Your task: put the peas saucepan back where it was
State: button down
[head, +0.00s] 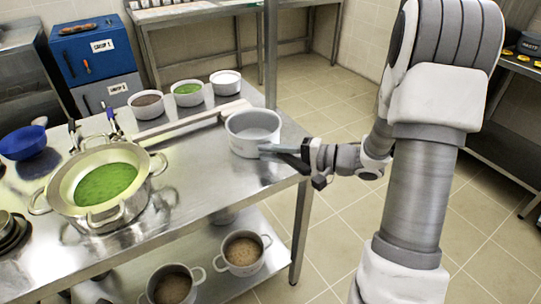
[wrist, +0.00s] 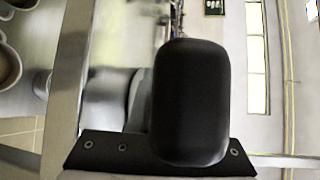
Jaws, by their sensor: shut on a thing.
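A light grey saucepan (head: 253,132) is at the right end of the steel table, near its edge. Its inside looks empty, so I cannot tell from its contents whether it is the peas one. My gripper (head: 287,153) is at the pan's right side, shut on its handle, which points right over the table edge. The pan looks upright; I cannot tell whether its base touches the table. In the wrist view a dark rounded block (wrist: 190,102) fills the middle and hides the pan.
A large stockpot (head: 135,205) with green contents stands at the table's left. Three small pots line the back: brown contents (head: 147,104), green contents (head: 188,93), white contents (head: 225,82). A long pale bar (head: 190,125) lies between. Two brown-filled pots (head: 243,252) are on the lower shelf.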

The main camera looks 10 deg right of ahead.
jog(key=c, duration=0.8)
grip_release()
jog(key=shift+c, duration=0.2)
jog(key=shift+d+r, duration=0.1)
jog(key=shift+r, duration=0.05)
jog(key=p+v, duration=0.2)
jog(key=v, duration=1)
jog(key=shift+p, duration=0.35)
